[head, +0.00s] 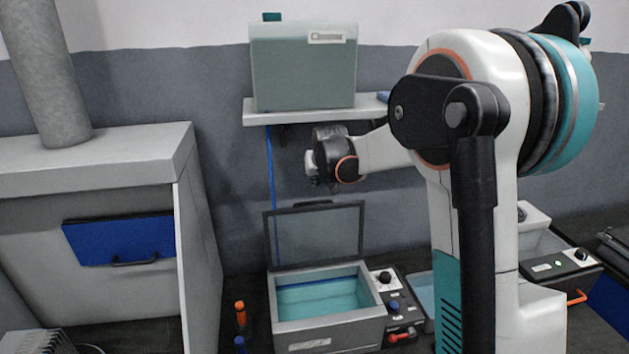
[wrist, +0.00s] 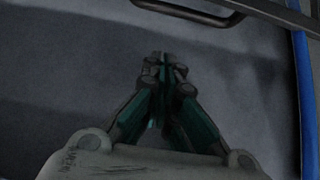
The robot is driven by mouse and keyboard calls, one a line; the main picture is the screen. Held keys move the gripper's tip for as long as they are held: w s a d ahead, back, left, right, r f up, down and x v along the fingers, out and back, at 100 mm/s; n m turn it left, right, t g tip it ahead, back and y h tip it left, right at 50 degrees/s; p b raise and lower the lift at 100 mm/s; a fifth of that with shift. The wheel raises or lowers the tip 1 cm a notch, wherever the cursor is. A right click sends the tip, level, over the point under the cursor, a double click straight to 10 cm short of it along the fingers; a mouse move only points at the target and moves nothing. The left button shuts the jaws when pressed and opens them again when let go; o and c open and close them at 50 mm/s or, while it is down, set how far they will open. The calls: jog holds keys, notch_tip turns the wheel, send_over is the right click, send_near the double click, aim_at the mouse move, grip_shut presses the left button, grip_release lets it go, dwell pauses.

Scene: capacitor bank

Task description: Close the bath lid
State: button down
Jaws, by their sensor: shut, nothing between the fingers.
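The bath (head: 352,330) is a grey box with teal liquid inside, standing on the bench at lower centre in the head view. Its lid (head: 318,236) is a clear panel in a dark frame, standing upright along the bath's back edge. The lid's handle, a dark bar, shows at the top of the wrist view (wrist: 190,12), with part of the lid frame (wrist: 280,15) beside it. My gripper (head: 310,184) is above the lid's top edge, apart from it. In the wrist view its fingertips (wrist: 160,60) are together and empty, below the handle in the picture.
A control panel with knobs (head: 385,278) adjoins the bath on the right. Orange- and blue-capped bottles (head: 240,312) stand at its left. A shelf (head: 275,117) with a grey-green box (head: 303,65) is above. A blue hose (head: 271,180) runs down the wall. A large grey cabinet (head: 90,290) stands left.

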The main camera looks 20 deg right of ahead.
notch_tip(320, 180, down, 6)
jog(key=w+b, duration=0.1)
jog(key=shift+b, duration=0.4)
dwell(0.4)
jog(key=shift+d+r, duration=0.1)
